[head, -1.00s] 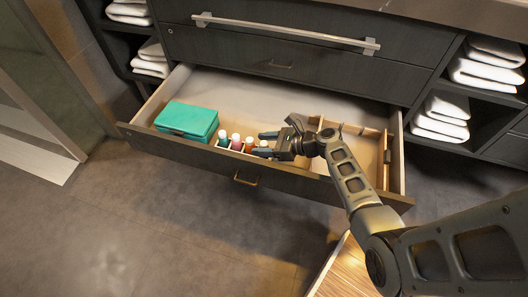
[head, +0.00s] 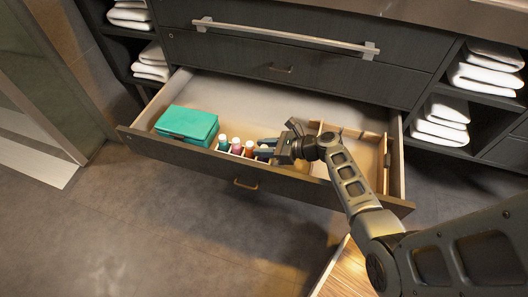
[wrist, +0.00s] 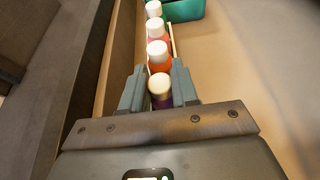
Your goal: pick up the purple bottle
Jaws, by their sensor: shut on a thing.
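The purple bottle (wrist: 162,102) has a white cap and stands between my gripper's fingers in the wrist view. It is the nearest of a row of small white-capped bottles. My gripper (wrist: 160,90) is shut on it, one finger on each side. In the head view my gripper (head: 266,149) is at the right end of the row, inside the open drawer (head: 165,146), and its fingers mostly hide the purple bottle.
A teal box (head: 188,122) fills the drawer's left part, by the row. Wooden dividers (head: 383,160) stand at the drawer's right. The drawer's front wall runs close beside the bottles. White towels (head: 440,120) lie on side shelves. The drawer floor behind the row is clear.

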